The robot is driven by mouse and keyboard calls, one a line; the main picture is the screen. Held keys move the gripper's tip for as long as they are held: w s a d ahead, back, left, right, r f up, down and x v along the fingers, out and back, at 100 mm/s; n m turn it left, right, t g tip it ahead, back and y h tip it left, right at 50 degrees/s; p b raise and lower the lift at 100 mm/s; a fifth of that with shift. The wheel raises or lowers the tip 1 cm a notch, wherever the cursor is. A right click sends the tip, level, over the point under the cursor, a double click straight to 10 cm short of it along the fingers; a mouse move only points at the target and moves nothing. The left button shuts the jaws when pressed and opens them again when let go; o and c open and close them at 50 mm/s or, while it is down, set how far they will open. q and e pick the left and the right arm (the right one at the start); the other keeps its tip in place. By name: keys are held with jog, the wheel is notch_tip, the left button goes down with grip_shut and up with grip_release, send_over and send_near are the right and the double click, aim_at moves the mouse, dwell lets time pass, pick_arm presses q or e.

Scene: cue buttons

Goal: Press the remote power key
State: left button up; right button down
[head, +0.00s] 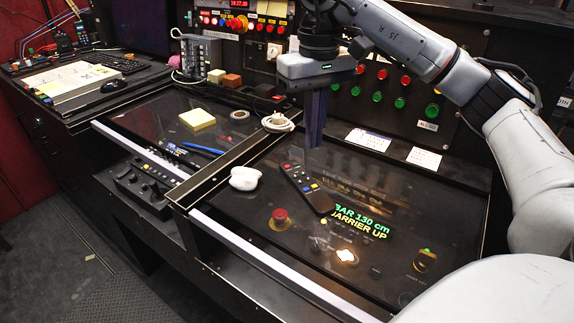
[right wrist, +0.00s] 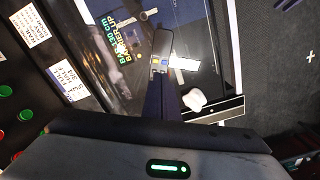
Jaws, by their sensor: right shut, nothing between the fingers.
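The black remote (head: 308,190) lies on the dark glossy console top, slanting from upper left to lower right. A small red key (head: 288,167) shows at its far upper-left end, with coloured keys further down. My right gripper (head: 314,143) is shut and empty, its fingers pointing down just beyond and above the remote's far end. They look apart from it. In the right wrist view the remote (right wrist: 162,46) extends beyond the fingertips (right wrist: 158,78), and the fingers hide its key end, including the red key. My left gripper is not in view.
A red mushroom button (head: 280,217) and a lit white button (head: 346,256) sit in front of the remote. A white rounded object (head: 244,178) lies to its left. A tape roll (head: 278,123) and the upright button panel (head: 400,90) stand behind.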

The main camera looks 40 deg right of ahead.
dwell(0.3)
jog(key=w+a+m+t+y+p, duration=0.2)
jog(key=w+a+m+t, duration=0.2)
jog(key=a+m, duration=0.5)
jog(key=w+a+m+t+y+p, duration=0.1)
jog(key=w+a+m+t, duration=0.3)
jog(key=a+m, duration=0.6)
jog(key=shift+w+a+f+m+y+p, duration=0.35)
jog(key=shift+w+a+y, duration=0.2)
jog(key=shift+a, duration=0.6)
jog(key=shift+r, duration=0.1)
